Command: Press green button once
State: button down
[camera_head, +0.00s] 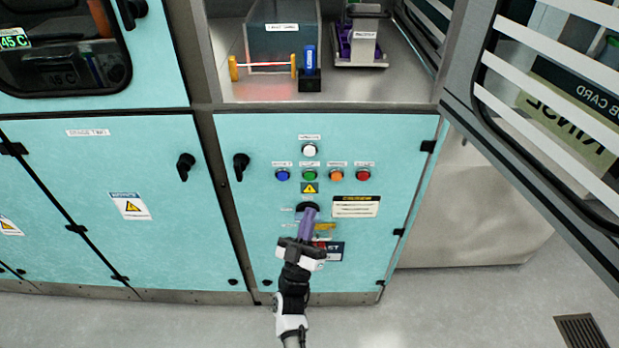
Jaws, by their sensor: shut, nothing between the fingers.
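The green button (309,175) sits in a row of coloured buttons on the light-blue cabinet panel, in the middle of the head view. It is in plain sight between the blue and the orange button. My gripper (310,210) reaches up from the bottom of the view, its fingers together in a narrow purple-looking tip. The tip appears below the green button and the yellow warning sign, in front of a dark round part of the panel. I cannot tell how far the tip is from the panel.
Nearby are the blue button (282,175), orange button (336,175), red button (363,175) and white button (309,150). A black handle (241,166) sticks out at the left. Above, an open bay holds a clear tank (283,42). A striped door (540,110) stands at the right.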

aim_at(312, 175)
jog(key=w+b, duration=0.3)
jog(key=w, duration=0.5)
jog(key=shift+w, duration=0.25)
jog(key=shift+w, duration=0.15)
dwell(1.7)
jog(key=shift+w+b, duration=0.3)
jog(key=shift+w, duration=0.4)
dwell(0.6)
jog(key=shift+s, duration=0.85)
jog(key=shift+s+p, duration=1.15)
jog(key=shift+s, duration=1.35)
